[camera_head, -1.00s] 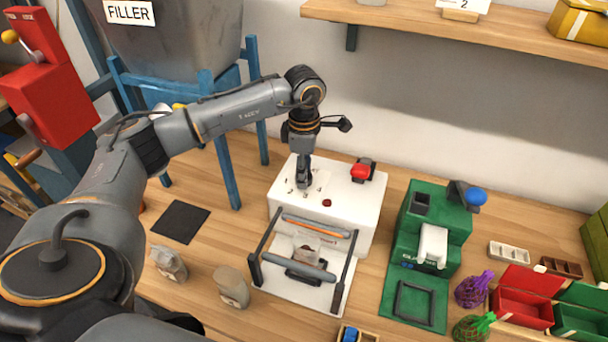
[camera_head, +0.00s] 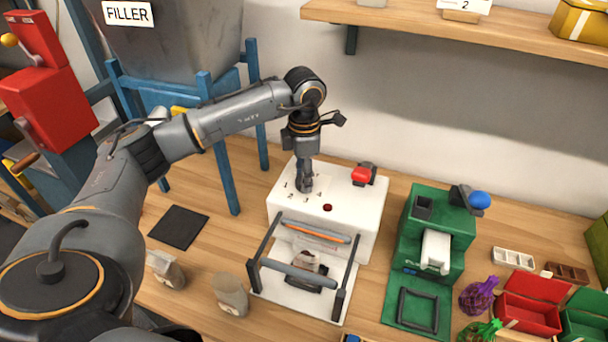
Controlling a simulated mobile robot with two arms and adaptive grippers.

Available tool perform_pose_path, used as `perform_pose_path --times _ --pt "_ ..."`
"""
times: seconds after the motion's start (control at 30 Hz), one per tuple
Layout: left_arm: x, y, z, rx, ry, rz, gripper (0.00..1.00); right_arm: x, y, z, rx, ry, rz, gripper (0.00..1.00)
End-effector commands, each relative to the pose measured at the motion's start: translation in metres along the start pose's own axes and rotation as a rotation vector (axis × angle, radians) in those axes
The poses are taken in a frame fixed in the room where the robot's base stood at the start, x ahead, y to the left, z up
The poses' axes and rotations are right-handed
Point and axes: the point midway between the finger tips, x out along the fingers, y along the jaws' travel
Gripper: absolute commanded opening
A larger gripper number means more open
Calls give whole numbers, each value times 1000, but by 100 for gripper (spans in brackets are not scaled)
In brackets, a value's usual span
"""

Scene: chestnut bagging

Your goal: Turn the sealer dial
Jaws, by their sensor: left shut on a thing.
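The sealer is a white machine (camera_head: 350,220) with a red lamp (camera_head: 327,208), a red-topped part (camera_head: 362,174) at its back right and a hinged grey bar (camera_head: 296,271) at its front. Small numbers are printed on its top around the dial. My left gripper (camera_head: 304,188) points straight down onto the sealer's top left, shut on the dial, which is mostly hidden by the fingers. A bag lies at the sealer's front under the bar, partly hidden. My right gripper is not in view.
A green machine (camera_head: 448,215) with a blue knob (camera_head: 479,200) stands right of the sealer. Two filled bags (camera_head: 230,294) (camera_head: 165,268) and a dark mat (camera_head: 179,227) lie to the left. Red box (camera_head: 527,318) and net bags (camera_head: 478,297) are at right. A shelf (camera_head: 450,35) hangs above.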

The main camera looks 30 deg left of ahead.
Motion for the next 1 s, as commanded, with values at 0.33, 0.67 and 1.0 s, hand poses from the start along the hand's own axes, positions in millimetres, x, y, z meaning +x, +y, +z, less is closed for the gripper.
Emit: perform_pose_path --times 0.33,0.67,1.0 --pt "-1 0 0 0 -1 1 61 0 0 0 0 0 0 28" --pt "-5 1 0 1 -2 2 61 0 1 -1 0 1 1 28" --pt "-68 1 1 2 -5 4 61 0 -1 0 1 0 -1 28"
